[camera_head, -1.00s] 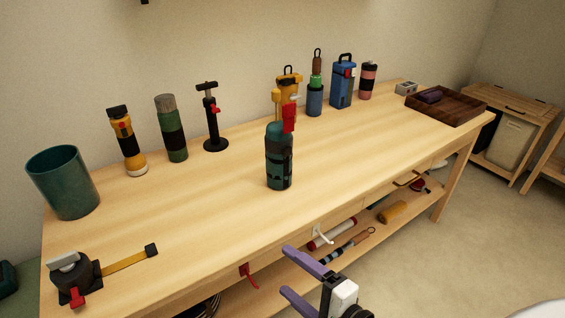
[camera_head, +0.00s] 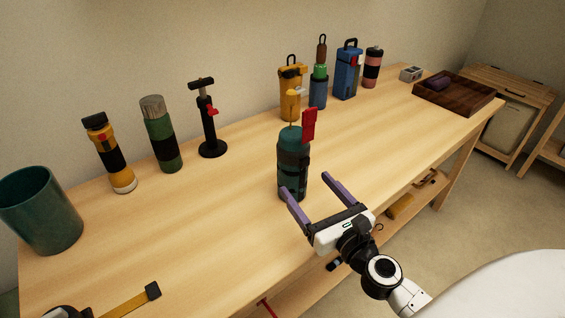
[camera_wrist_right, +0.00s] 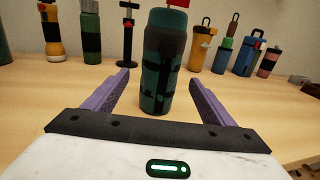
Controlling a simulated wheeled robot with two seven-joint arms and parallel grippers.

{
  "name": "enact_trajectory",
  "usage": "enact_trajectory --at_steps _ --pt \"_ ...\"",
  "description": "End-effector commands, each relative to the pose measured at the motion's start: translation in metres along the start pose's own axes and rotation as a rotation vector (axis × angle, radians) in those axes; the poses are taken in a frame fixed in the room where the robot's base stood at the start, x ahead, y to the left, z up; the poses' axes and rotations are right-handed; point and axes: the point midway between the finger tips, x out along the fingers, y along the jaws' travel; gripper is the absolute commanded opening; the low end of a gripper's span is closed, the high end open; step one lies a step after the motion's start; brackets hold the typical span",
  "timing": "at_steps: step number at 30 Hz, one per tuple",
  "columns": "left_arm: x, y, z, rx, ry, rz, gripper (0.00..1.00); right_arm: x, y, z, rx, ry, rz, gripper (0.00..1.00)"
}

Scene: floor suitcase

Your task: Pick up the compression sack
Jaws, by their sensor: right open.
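The compression sack appears to be the dark teal cylinder with black straps (camera_head: 292,160), standing upright near the middle of the workbench; a red tab and a thin yellow part show at its top. My left gripper is not in view.
The wooden bench (camera_head: 215,215) is clear around the sack. Behind stand a yellow flashlight (camera_head: 110,155), a green canister (camera_head: 162,138), a black pump (camera_head: 209,125) and several bottles. A teal cup (camera_head: 40,210) is at left, a dark wooden tray (camera_head: 470,98) at far right.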

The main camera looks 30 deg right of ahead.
Motion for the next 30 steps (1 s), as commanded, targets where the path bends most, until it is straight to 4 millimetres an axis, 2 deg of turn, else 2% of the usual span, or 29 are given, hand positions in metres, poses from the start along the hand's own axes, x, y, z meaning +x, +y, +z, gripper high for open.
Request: enact_trajectory --at_steps 3,9,13,21,30 --pt "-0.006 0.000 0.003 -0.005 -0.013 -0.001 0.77 0.020 0.000 0.004 -0.004 -0.002 0.000 0.78" --pt "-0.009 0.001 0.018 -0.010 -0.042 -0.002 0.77 0.040 0.000 0.001 -0.004 -0.001 0.000 0.78" --pt "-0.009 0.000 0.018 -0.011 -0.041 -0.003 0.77 0.051 0.000 0.000 -0.004 -0.002 0.000 0.78" --pt "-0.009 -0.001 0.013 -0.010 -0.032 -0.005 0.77 0.088 -0.001 -0.002 -0.005 -0.001 0.000 0.78" --pt "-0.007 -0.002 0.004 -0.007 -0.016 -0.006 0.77 0.092 -0.001 -0.003 -0.004 0.001 0.000 0.78"
